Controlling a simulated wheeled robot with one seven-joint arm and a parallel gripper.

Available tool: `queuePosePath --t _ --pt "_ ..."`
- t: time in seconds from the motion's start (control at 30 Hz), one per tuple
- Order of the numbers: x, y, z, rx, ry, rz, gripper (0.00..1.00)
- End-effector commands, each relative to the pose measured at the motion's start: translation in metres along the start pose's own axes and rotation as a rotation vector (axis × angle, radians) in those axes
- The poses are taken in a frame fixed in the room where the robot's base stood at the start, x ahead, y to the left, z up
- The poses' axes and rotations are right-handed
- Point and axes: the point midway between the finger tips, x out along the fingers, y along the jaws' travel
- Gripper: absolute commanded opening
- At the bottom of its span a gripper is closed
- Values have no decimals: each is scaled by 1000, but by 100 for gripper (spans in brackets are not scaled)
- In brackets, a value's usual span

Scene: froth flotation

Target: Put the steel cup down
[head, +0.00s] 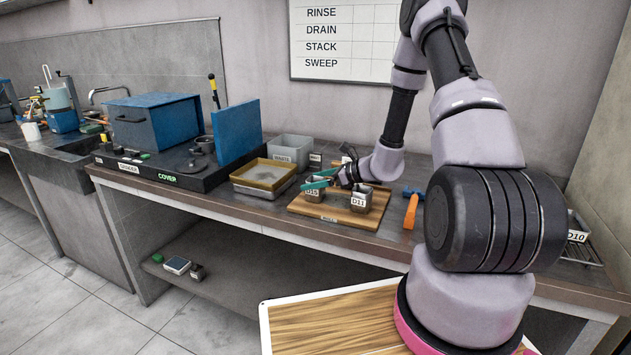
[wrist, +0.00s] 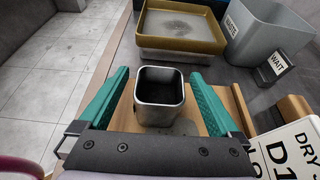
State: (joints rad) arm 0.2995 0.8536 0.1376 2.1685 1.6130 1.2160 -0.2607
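A square steel cup (wrist: 160,112), its label reading about D15 in the head view (head: 312,196), stands upright on the wooden board (head: 333,214). My gripper (wrist: 159,74) is open, with one teal finger on each side of the cup and a visible gap on both sides. In the head view my gripper (head: 319,182) is low over the board at this cup and partly covers it. A second steel cup marked D11 (head: 360,200) stands on the board to the right. The cup at my gripper looks dark inside; its contents cannot be told.
A yellow-rimmed tray (head: 263,175) and a grey bin (head: 290,149) stand behind and left of the board. A small WAIT block (wrist: 276,66) is beside the bin. An orange-handled tool (head: 411,211) lies right of the board. A white sign (wrist: 292,150) is close at right.

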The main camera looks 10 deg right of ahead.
Motion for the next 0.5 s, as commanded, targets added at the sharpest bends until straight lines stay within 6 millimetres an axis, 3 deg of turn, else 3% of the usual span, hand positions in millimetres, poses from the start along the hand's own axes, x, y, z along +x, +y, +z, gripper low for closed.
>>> queuePosePath --t 0.27,0.5 --pt "-3 0 3 0 0 -1 98" --pt "-46 -1 3 1 1 -5 98"
